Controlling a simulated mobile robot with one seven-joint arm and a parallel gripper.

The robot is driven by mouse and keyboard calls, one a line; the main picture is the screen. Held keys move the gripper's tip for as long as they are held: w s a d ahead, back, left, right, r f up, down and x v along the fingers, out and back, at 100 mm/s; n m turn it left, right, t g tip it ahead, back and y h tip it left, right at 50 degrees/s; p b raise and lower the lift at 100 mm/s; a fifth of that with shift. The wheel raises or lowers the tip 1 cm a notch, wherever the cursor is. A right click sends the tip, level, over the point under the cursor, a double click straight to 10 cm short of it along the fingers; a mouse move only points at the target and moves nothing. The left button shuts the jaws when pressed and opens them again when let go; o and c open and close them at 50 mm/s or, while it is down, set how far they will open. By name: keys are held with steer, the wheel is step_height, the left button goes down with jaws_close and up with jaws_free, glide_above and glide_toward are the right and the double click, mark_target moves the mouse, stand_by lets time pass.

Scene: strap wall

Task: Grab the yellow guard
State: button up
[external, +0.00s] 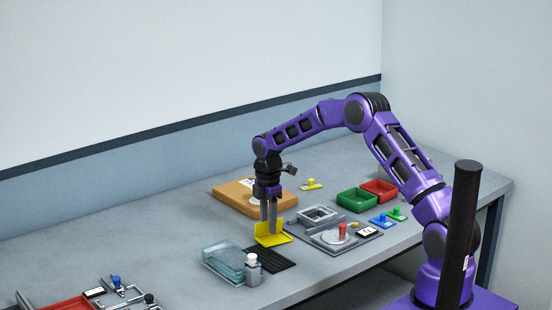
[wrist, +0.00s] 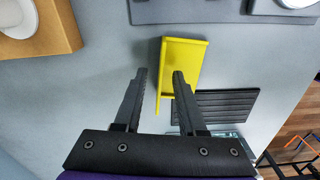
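The yellow guard (external: 273,236) lies on the grey table, a bent plate with a flat part and a raised wall. In the wrist view the guard (wrist: 188,60) is just beyond my fingertips. My gripper (external: 268,218) points down at it. In the wrist view the fingers of my gripper (wrist: 160,73) are apart with nothing clamped. The guard's thin wall shows between them, and the right finger overlaps its flat part. I cannot tell whether a finger touches the guard.
A black ribbed mat (external: 268,258) lies beside the guard, with a clear tray (external: 222,262) and a white-capped bottle (external: 253,271) nearby. A grey fixture (external: 330,238) stands to the right. A wooden board (external: 236,196) lies behind. Green (external: 356,200) and red (external: 379,190) bins stand farther right.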

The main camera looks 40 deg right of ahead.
steer(key=shift+f, duration=0.2)
stand_by(0.4)
jaws_close()
stand_by(1.2)
